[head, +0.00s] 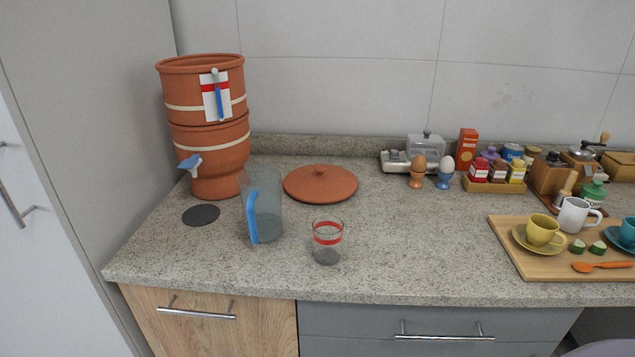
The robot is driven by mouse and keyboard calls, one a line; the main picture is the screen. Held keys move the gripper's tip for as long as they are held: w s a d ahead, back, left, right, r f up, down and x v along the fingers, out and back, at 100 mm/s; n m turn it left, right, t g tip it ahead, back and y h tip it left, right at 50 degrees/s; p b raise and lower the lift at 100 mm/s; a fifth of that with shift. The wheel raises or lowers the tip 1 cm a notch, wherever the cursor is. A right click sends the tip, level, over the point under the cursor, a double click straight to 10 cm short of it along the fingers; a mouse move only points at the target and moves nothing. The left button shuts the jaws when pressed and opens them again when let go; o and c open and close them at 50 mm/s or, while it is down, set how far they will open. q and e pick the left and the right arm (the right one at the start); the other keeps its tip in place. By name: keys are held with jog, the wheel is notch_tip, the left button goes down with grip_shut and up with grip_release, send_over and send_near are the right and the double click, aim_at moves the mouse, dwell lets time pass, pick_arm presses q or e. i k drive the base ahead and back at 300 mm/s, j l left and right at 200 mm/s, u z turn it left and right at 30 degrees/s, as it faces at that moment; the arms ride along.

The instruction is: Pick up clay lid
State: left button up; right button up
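The clay lid (320,184) is a round, flat terracotta disc with a small knob at its centre. It lies on the speckled stone counter, right of the clay water filter (207,140). The filter is two stacked terracotta pots with cream bands and a blue tap; its top is open. A clear pitcher (267,205) with a blue handle stands just left of and in front of the lid. A glass (327,243) with a red band stands in front of the lid. Neither of my grippers is in view.
A dark round mat (201,215) lies below the tap. Egg cups with eggs (417,172), a glass-domed dish (425,147) and a jar rack (494,186) stand at the back right. A wooden tray (509,250) with cups is at right. Counter right of the glass is clear.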

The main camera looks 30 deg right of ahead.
aim_at(312, 184)
jog(key=j+z, duration=0.15)
jog(key=z, duration=0.6)
